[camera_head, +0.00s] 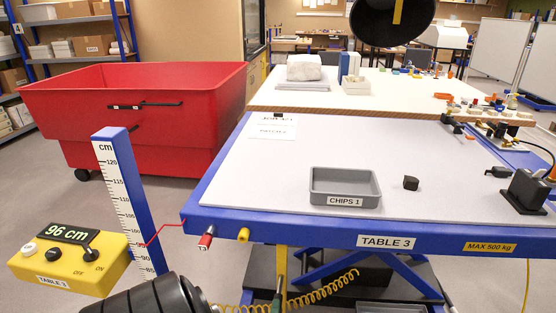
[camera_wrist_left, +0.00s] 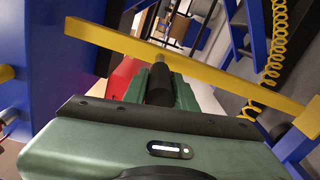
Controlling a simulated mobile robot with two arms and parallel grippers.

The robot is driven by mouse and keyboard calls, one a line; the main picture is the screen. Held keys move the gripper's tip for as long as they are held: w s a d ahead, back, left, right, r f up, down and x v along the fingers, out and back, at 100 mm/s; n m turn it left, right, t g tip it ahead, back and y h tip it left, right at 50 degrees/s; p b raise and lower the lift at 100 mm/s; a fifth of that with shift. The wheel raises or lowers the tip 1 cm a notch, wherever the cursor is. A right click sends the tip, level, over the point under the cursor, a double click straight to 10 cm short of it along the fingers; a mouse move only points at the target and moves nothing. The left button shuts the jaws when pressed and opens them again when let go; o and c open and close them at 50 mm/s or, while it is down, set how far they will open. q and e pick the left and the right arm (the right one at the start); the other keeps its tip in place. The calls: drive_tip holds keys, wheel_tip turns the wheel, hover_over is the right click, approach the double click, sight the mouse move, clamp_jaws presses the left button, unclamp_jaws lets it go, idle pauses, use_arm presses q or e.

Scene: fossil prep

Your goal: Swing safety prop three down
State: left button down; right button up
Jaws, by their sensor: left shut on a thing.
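Under the front edge of table three (camera_head: 385,242), a yellow bar (camera_head: 282,265), which looks like the safety prop, stands roughly upright. In the left wrist view the yellow bar (camera_wrist_left: 255,102) crosses the picture at a slant, near blue table parts. My left gripper (camera_wrist_left: 160,75) has its green fingers shut around a dark cylindrical grip (camera_wrist_left: 158,88). A short grey pin shows between the grip and the bar. My right gripper is in neither view.
A yellow control box (camera_head: 75,262) reads 96 cm, beside a blue height scale (camera_head: 122,195). A coiled yellow hose (camera_head: 325,290) hangs under the table. A grey CHIPS 1 tray (camera_head: 345,200) and a small dark lump (camera_head: 411,183) lie on top. A red cart (camera_head: 140,110) stands behind.

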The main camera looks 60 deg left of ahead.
use_arm(q)
drive_tip(key=shift+s+a+f, duration=0.1)
drive_tip(key=shift+s+a, duration=0.05)
drive_tip(key=shift+s, duration=0.15)
drive_tip(key=c, duration=1.2)
unclamp_jaws()
drive_tip(key=shift+o, duration=0.4)
drive_tip(key=v, duration=0.7)
drive_tip(key=shift+s+d+p, duration=0.25)
drive_tip(key=shift+d+p, duration=0.05)
